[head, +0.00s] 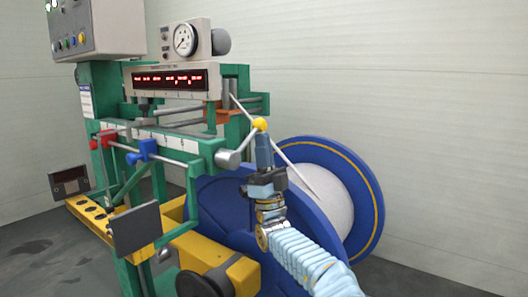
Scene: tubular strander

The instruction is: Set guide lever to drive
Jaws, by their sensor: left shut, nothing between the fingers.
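The guide lever (244,140) is a short grey arm with a yellow ball knob (260,124). It rises up and to the right from a hub (226,158) on the green machine frame. My left gripper (263,138) is shut and empty, pointing up. Its fingertips are just below the yellow knob in the picture and overlap its lower edge; I cannot tell whether they touch. The lever's position markings cannot be made out. My right gripper is not in view.
A blue spool (364,190) wound with white material stands behind my arm. The frame carries a red-lit display (170,80), a gauge (185,40), and red (103,139) and blue (147,151) clamps. A control box (97,28) is upper left. Grey floor is open at lower left.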

